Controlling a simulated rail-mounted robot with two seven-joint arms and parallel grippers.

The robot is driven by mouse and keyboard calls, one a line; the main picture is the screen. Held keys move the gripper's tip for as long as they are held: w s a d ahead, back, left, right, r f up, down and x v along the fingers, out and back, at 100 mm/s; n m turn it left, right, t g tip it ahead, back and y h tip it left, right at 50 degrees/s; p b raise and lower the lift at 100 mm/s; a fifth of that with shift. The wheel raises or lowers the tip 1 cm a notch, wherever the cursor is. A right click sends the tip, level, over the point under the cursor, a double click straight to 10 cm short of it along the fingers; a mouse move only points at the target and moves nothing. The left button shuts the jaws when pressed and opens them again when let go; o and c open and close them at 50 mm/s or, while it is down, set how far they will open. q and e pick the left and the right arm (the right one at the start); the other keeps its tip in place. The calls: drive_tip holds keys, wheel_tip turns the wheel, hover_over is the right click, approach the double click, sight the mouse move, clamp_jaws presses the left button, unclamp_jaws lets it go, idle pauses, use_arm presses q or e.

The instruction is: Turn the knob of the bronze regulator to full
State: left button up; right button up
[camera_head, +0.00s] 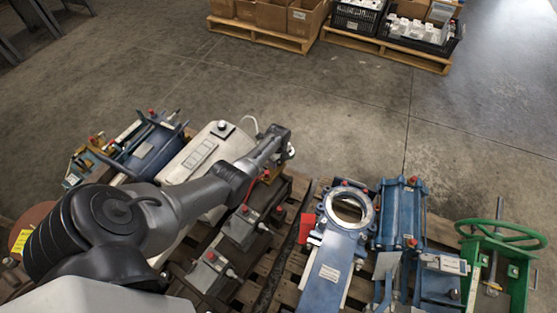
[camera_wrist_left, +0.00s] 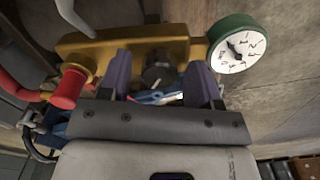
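The bronze regulator (camera_wrist_left: 100,47) fills the upper part of the left wrist view. It has a gold-coloured body, a white-faced gauge (camera_wrist_left: 238,48) with a green rim at the right, and a red cap (camera_wrist_left: 69,87) at the left. Its dark knob (camera_wrist_left: 158,74) shows between the fingers of my left gripper (camera_wrist_left: 159,66). The fingers are open, with a gap on both sides of the knob. In the head view my left gripper (camera_head: 284,147) is at the end of the outstretched arm, and little of the regulator shows beneath it. My right gripper is not in view.
A blue valve with a round opening (camera_head: 333,262), a blue cylinder unit (camera_head: 401,213) and a green handwheel (camera_head: 501,235) stand to the right. A white tank (camera_head: 207,150) and blue equipment (camera_head: 150,147) are to the left.

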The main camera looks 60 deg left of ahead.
use_arm(q)
drive_tip(key=c, duration=0.9)
drive_tip(key=shift+o, duration=0.2)
